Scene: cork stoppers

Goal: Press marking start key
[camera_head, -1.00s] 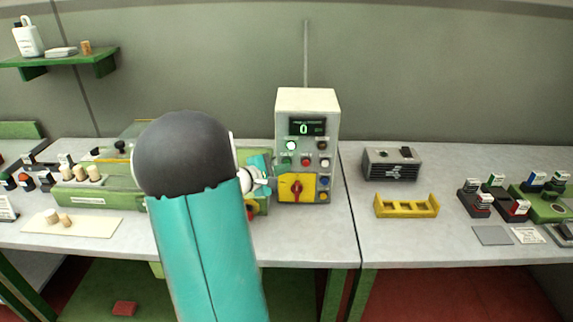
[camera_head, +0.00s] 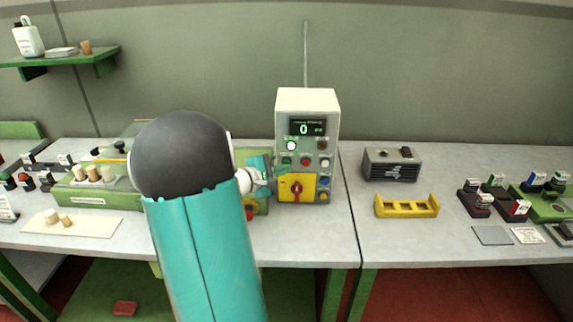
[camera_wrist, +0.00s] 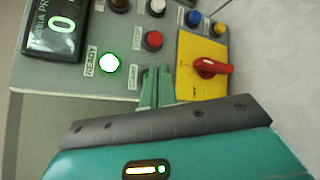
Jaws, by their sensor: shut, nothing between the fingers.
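The control box (camera_head: 308,98) stands on the bench with a dark display (camera_head: 306,127) showing a green 0. A lit white-green lamp labelled READY (camera_wrist: 109,63) is on its panel. The green key (camera_head: 287,161) sits below the lamp in the head view, left of a red key (camera_head: 305,161). In the wrist view my gripper (camera_wrist: 156,76) is shut and empty, its green fingers at the panel beside the START label. The fingers cover the green key there, so contact cannot be told. The red key (camera_wrist: 153,40) shows just beyond the fingertips.
A red rotary switch (camera_wrist: 210,67) on a yellow plate lies close beside my fingers. Blue (camera_wrist: 193,18) and yellow (camera_wrist: 219,28) buttons are nearby. A yellow rack (camera_head: 406,206) and grey device (camera_head: 391,164) stand to the right. My arm hides part of the green machine at left.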

